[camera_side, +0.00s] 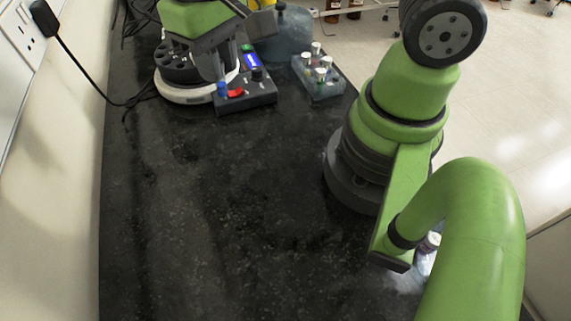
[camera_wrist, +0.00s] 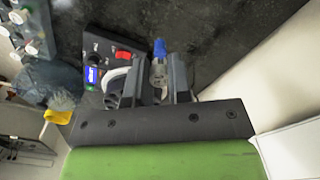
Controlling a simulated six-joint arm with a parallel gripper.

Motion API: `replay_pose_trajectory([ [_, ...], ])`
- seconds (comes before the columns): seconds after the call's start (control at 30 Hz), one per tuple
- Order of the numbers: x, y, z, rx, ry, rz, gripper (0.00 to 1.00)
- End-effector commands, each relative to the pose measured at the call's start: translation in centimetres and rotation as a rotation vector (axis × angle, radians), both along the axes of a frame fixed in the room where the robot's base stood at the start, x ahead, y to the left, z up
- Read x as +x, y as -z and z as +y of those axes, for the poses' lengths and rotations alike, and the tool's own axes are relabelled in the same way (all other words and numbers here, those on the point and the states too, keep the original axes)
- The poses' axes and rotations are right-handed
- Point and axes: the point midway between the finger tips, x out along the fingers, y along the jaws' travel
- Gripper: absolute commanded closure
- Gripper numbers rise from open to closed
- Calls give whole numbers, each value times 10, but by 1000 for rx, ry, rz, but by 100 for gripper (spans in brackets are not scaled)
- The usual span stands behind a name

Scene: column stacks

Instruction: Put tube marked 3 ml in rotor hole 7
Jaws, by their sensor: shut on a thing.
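My gripper (camera_wrist: 158,85) is shut on a tube (camera_wrist: 160,68) with a blue end. The tube's pale body is between the jaws in the wrist view, and its mark cannot be read. In the side view the blue end (camera_side: 221,89) shows below my gripper (camera_side: 216,72), by the left end of the control box. The centrifuge rotor (camera_side: 178,69), dark with several holes, is left of and partly behind my gripper. In the wrist view its pale rim (camera_wrist: 117,75) is mostly hidden by my gripper. Hole numbers are too small to read.
The control box (camera_side: 247,98) has a red switch and blue display. A rack (camera_side: 324,91) with several white-capped tubes stands right of it, near a blue-grey jug (camera_side: 290,38). A cable runs along the left wall. The black bench (camera_side: 230,200) is clear in the middle.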

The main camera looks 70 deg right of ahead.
Motion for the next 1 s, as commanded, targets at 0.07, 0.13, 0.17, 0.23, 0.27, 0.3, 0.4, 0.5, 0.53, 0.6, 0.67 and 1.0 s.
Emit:
replay_pose_trajectory([
  [0.07,-16,7,23,0,53,3,100],
  [0.13,-29,12,39,-1,116,3,100],
  [0.17,-35,14,44,-2,143,2,100],
  [0.23,-48,18,56,-2,200,2,100],
  [0.27,-53,19,60,-1,223,2,100],
  [0.3,-59,21,65,-1,250,1,100],
  [0.4,-71,24,73,0,304,0,100],
  [0.5,-78,27,77,0,340,0,100],
  [0.53,-80,29,78,-1,346,1,100],
  [0.6,-81,37,78,-3,355,2,100],
  [0.67,-82,47,78,-5,358,5,100],
  [1.0,-81,89,78,-1,359,1,100],
])
